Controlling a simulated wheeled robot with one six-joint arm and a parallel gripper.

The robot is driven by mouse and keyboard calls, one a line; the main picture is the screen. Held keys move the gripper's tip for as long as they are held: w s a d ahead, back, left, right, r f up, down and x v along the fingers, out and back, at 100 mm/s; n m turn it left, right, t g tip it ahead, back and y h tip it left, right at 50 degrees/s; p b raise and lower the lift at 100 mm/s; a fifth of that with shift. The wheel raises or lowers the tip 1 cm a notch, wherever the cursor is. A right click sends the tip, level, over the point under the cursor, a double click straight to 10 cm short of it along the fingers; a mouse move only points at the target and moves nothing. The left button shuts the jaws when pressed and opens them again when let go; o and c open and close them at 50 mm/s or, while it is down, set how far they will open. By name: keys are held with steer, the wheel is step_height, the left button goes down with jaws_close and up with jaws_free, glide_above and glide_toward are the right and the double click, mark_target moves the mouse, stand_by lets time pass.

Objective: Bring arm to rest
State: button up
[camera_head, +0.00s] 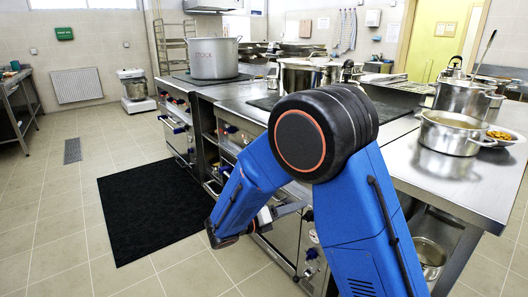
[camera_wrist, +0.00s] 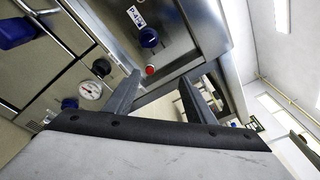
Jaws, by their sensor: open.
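My blue arm (camera_head: 350,220) rises in front of the counter in the head view and bends down to the left at a big black joint. My gripper (camera_head: 300,207) is small and partly hidden behind the arm there, low beside the front of the stove. In the wrist view my gripper (camera_wrist: 160,95) shows two grey fingers spread apart, with nothing between them. Past the fingers are the stove's steel front (camera_wrist: 165,35), a blue knob (camera_wrist: 149,37) and a red button (camera_wrist: 150,70). I cannot tell whether the gripper touches the front.
A stockpot (camera_head: 214,60) stands on the far hob. A shallow pot (camera_head: 450,133) and a tall pot (camera_head: 466,97) stand on the right counter (camera_head: 455,185). A black mat (camera_head: 150,215) lies on the tiled floor (camera_head: 60,230), which is open to the left.

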steer(key=s+d+r+m+g+y, duration=0.2)
steer(key=s+d+m+g+y, duration=0.15)
steer(key=s+d+m, duration=0.45)
steer(key=s+d+r+m+g+y, duration=0.2)
steer(key=s+d+r+m+g, duration=0.15)
steer(key=s+d+m, duration=0.5)
steer(key=s+r+m+t+y, duration=0.1)
steer(key=s+m+t+y, duration=0.3)
steer(key=s+m+y, duration=0.6)
steer(key=s+m, duration=0.6)
steer(key=shift+d+r+m, duration=0.3)
steer(key=shift+d+m, duration=0.05)
